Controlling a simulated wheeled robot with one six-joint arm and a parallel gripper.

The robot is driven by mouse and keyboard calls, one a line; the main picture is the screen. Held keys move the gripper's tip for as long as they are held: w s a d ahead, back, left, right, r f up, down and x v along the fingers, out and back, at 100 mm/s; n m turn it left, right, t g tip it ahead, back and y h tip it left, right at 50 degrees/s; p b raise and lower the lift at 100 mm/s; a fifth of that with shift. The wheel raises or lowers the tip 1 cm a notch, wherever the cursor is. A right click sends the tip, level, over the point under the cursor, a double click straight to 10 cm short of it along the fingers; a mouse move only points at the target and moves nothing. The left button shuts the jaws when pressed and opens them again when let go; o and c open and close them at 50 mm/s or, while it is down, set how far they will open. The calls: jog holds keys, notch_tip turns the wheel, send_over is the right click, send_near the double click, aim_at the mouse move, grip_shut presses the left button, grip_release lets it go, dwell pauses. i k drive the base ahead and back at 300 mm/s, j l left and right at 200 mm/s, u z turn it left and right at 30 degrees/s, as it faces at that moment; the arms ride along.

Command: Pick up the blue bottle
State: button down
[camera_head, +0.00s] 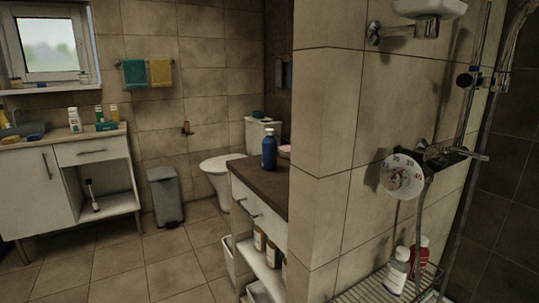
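Nothing touches the bottle that I can see. My gripper does not show in this view.
Several bottles stand on the cabinet's lower shelf. A toilet (218,170) and a grey bin (165,194) are behind it. At right are a shower mixer (440,152) and a rack (375,290) holding bottles. The tiled floor (150,262) at left is clear.

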aim_at(268, 144)
jog(key=i+j+z, duration=0.15)
jog(key=i+j, duration=0.2)
jog(key=i, duration=0.25)
jog(key=i+j+z, duration=0.15)
jog(key=i+j, duration=0.25)
jog(key=i, duration=0.25)
jog(key=i+j+z, duration=0.2)
jog(key=i+j, duration=0.25)
jog(key=i, duration=0.1)
